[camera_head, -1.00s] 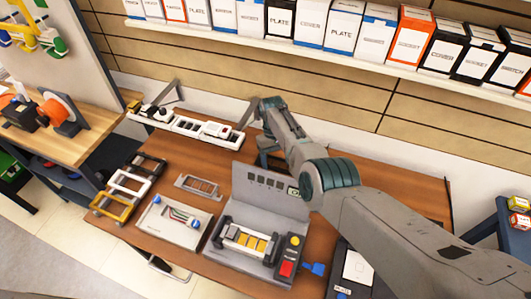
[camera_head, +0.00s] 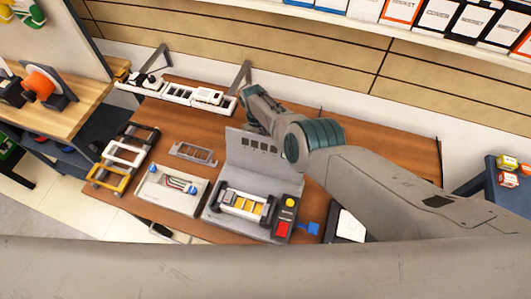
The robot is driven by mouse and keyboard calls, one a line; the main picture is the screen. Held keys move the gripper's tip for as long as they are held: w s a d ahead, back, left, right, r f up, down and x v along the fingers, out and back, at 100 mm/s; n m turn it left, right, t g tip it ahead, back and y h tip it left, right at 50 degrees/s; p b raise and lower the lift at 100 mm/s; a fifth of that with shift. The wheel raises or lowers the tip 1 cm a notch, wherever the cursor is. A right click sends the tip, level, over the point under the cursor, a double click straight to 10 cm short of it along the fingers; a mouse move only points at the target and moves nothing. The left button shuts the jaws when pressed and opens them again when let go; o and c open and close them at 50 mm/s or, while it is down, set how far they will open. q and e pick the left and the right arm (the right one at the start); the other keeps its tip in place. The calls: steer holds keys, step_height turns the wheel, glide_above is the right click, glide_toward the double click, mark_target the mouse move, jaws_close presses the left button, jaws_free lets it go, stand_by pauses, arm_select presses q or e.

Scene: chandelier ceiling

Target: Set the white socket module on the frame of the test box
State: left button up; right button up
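The test box (camera_head: 208,224) is grey, with its lid raised at the back. The frame (camera_head: 245,217) lies across its top over yellow parts, between dark end clamps. White modules (camera_head: 208,95) sit on the long rack at the back of the table; I cannot tell which one is the socket module. My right arm reaches in from the right, and its gripper (camera_head: 256,122) is beside the rack's right end, behind the test box lid. Its fingers are small and partly hidden by the arm, so their opening is unclear. My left gripper is out of view.
Loose frames in black, white and yellow (camera_head: 107,178) stand at the table's left. A grey frame (camera_head: 193,152) and a tray with wires (camera_head: 147,192) lie left of the test box. Red and yellow buttons (camera_head: 283,229) are at its right. Boxes fill the shelf (camera_head: 350,21) above.

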steer(key=shift+s+d+f, duration=0.1)
steer(key=shift+s+f, duration=0.1)
steer(key=shift+f, duration=0.25)
steer(key=shift+w, duration=0.15)
steer(key=shift+c, duration=1.1)
steer(key=c, duration=0.9)
steer(key=shift+o, duration=0.2)
steer(key=shift+r, duration=0.1)
